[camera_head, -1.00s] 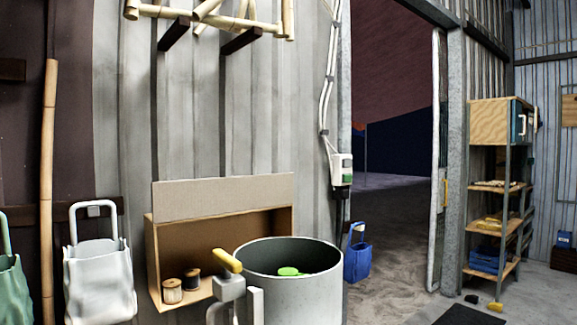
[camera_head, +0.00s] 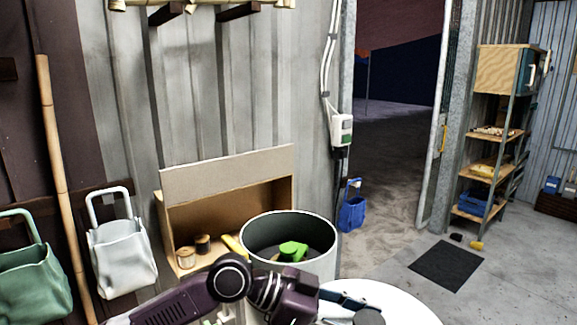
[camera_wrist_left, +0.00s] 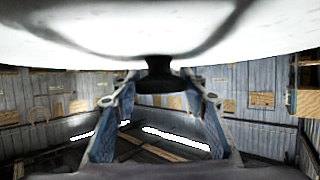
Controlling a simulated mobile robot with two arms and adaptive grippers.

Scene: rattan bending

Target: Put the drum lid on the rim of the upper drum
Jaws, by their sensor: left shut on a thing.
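The drum lid (camera_head: 408,303) is a white disc with a dark knob, at the bottom right of centre in the head view. My left gripper (camera_head: 352,302) is shut on its knob. In the left wrist view the lid's white surface (camera_wrist_left: 150,35) fills the top, with the dark knob (camera_wrist_left: 156,78) between the blue fingers (camera_wrist_left: 158,92). My right gripper is not in view.
A yellow-handled part (camera_head: 233,246) is beside the drum's left side. A wooden box (camera_head: 226,217) with spools (camera_head: 186,258) stands behind. White (camera_head: 122,262) and green (camera_head: 32,280) bags are at the left. Floor near the dark mat (camera_head: 447,265) is mostly clear.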

